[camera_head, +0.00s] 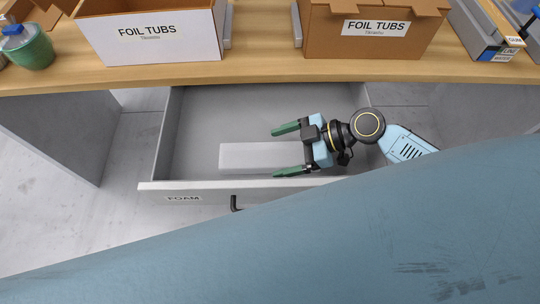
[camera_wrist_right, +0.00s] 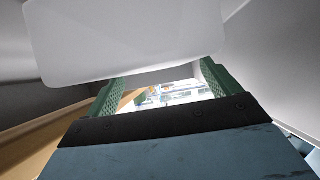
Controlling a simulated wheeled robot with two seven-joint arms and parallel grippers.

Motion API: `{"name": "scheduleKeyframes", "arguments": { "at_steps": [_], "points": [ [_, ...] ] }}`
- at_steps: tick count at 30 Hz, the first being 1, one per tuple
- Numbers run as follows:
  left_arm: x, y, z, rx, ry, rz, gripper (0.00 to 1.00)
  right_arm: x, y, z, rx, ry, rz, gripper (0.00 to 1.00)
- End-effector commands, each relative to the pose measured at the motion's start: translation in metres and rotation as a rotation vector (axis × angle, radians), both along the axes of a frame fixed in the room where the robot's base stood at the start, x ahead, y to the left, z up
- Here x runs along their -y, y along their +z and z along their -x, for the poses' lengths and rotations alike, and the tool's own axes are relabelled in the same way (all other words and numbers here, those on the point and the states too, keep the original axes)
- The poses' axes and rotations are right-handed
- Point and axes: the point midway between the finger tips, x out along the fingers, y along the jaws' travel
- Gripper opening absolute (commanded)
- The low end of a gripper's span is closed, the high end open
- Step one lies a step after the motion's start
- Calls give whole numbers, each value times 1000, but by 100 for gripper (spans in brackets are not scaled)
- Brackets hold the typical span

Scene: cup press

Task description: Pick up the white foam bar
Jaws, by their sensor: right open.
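The white foam bar (camera_head: 245,156) lies lengthwise in the open grey drawer (camera_head: 185,105), near its front wall. In the right wrist view a large white surface that looks like the foam bar (camera_wrist_right: 125,35) fills the top, close to the green fingertips. My right gripper (camera_head: 288,150) is open and empty, at the right part of the bar. One green finger is beyond the bar's back side and the other is near its front side. The bar's right end is partly hidden by the gripper. My left gripper is not in view.
The drawer front has a FOAM label (camera_head: 183,199) and a dark handle (camera_head: 235,203). Above the drawer is a wooden counter (camera_head: 260,72) with a white FOIL TUBS box (camera_head: 150,35), a brown FOIL TUBS box (camera_head: 375,35) and a green cup (camera_head: 28,50). The drawer's back half is bare.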

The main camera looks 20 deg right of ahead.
Motion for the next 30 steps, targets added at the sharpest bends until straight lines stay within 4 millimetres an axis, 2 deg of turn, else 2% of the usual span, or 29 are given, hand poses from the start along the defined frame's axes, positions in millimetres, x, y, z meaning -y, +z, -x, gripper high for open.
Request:
{"name": "scheduleKeyframes", "arguments": {
  "at_steps": [4, 12, 23, 30],
  "points": [
    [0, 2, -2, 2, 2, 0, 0, -15, -8, -5, 0, -1, -1, 89],
    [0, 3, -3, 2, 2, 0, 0, -17, -10, -5, -1, 0, 1, 89],
    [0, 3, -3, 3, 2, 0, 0, -17, -10, -5, -1, 0, 1, 43],
    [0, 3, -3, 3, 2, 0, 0, -17, -9, -5, 0, 0, 1, 42]
  ]
}}
